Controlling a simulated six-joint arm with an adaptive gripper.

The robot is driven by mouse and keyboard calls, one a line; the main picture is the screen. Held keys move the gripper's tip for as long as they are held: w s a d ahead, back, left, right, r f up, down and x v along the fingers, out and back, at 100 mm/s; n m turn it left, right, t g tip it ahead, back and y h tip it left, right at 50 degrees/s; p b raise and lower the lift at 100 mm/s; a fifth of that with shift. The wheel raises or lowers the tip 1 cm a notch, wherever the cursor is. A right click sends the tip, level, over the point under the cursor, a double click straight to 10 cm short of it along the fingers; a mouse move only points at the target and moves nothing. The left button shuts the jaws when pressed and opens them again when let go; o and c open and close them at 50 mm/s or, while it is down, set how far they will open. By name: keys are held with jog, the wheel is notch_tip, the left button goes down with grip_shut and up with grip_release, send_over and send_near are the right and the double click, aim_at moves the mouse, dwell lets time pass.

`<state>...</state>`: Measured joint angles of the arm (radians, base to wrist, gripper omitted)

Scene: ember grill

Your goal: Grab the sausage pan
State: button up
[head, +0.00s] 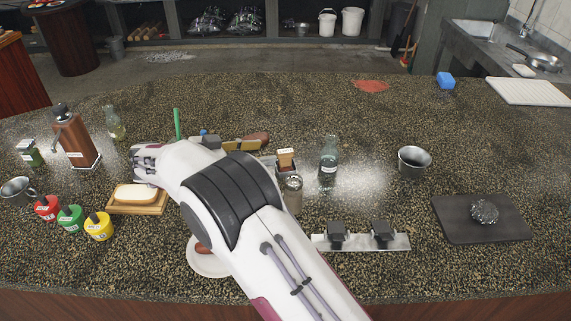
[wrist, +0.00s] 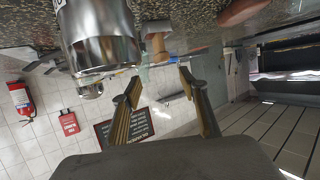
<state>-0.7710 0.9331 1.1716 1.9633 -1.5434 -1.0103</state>
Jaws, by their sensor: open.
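A round white dish (head: 205,268) with a reddish-brown sausage (head: 203,248) sits near the counter's front edge. My arm covers much of it, so I cannot tell whether it is a pan or a plate. A dark frying pan (head: 538,60) stands by the sink at the back right; its contents are too small to tell. My gripper (head: 140,163) is at the left, above the counter and behind the butter board, apart from the white dish. In the wrist view my gripper (wrist: 160,76) is open, with nothing held between its fingertips.
Red, green and yellow pots (head: 71,219) and a butter board (head: 137,200) lie left of the dish. A bottle (head: 328,157), metal cup (head: 414,163) and dark slab (head: 481,222) are rightward. A metal cylinder (wrist: 98,38) is close in the wrist view.

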aim_at(284, 152)
dwell(0.3)
jog(key=x, duration=0.2)
jog(key=shift+w+d+f, duration=0.15)
jog(key=shift+w+d, duration=0.05)
jog(key=shift+w, duration=0.05)
dwell(0.3)
jog(key=shift+f+x, duration=0.15)
jog(key=shift+x, duration=1.15)
jog(key=shift+f+x, duration=0.15)
jog(key=shift+x, duration=1.15)
jog(key=shift+a, duration=0.15)
jog(key=shift+c, duration=0.3)
grip_shut()
